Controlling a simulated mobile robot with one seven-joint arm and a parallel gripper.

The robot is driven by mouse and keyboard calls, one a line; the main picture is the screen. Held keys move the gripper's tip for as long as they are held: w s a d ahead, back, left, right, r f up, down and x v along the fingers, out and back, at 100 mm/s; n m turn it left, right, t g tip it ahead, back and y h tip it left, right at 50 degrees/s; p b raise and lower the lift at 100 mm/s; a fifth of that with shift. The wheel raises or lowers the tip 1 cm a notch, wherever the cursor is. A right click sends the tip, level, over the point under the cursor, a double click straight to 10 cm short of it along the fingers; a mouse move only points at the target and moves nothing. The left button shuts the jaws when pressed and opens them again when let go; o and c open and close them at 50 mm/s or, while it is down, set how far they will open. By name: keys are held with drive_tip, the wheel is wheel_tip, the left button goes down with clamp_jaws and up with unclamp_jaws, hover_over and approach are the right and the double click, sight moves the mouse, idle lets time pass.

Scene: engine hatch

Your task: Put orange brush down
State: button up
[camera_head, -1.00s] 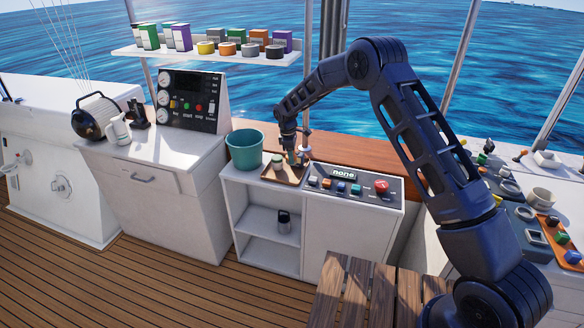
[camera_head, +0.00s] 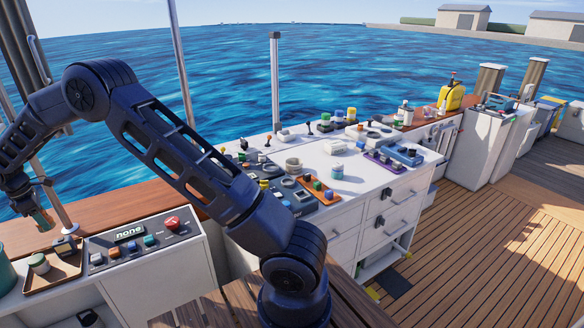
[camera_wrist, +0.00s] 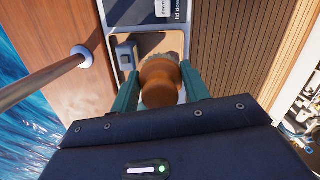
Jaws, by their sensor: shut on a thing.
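The orange brush (camera_wrist: 162,84) shows in the wrist view as a round orange-brown body with a greyish bristle edge beyond it. My gripper (camera_wrist: 159,78) is shut on it, with a teal finger on either side. In the head view my gripper (camera_head: 41,220) hangs at the far left, above the wooden tray (camera_head: 66,272). The brush is hard to make out there. The tray also shows beyond the brush in the wrist view.
A thin post rises near my gripper. The white counter (camera_head: 310,155) at right is crowded with small items.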

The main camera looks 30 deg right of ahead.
drive_tip(key=w+d+r+m, duration=0.15)
drive_tip(key=w+d, duration=0.25)
drive_tip(key=d, duration=0.6)
drive_tip(key=w+d+r+m, duration=0.15)
drive_tip(key=w+d, duration=0.35)
drive_tip(key=d, duration=0.6)
drive_tip(key=w+d+r+m, duration=0.15)
drive_tip(key=w+d, duration=0.25)
drive_tip(key=d, duration=0.6)
drive_tip(key=d+r+m+g, duration=0.1)
drive_tip(key=d+r+m, duration=0.1)
drive_tip(key=d, duration=1.7)
drive_tip(key=d+r+m, duration=0.2)
drive_tip(key=d, duration=1.6)
drive_tip(key=s+d+r+m, duration=0.15)
drive_tip(key=s+d, duration=0.25)
drive_tip(key=d, duration=0.6)
drive_tip(key=s+d+m, duration=0.2)
drive_tip(key=s+d, duration=0.1)
drive_tip(key=d, duration=0.8)
drive_tip(key=s+d+r+m, duration=0.1)
drive_tip(key=s+d, duration=0.3)
drive_tip(key=d, duration=0.6)
drive_tip(key=s+d+r+m+y, duration=0.15)
drive_tip(key=s+d+m, duration=0.35)
drive_tip(key=s+d, duration=1.8)
drive_tip(key=shift+g, duration=0.3)
drive_tip(key=f, duration=1.9)
drive_tip(key=shift+s+d, duration=0.15)
drive_tip(key=shift+d, duration=0.05)
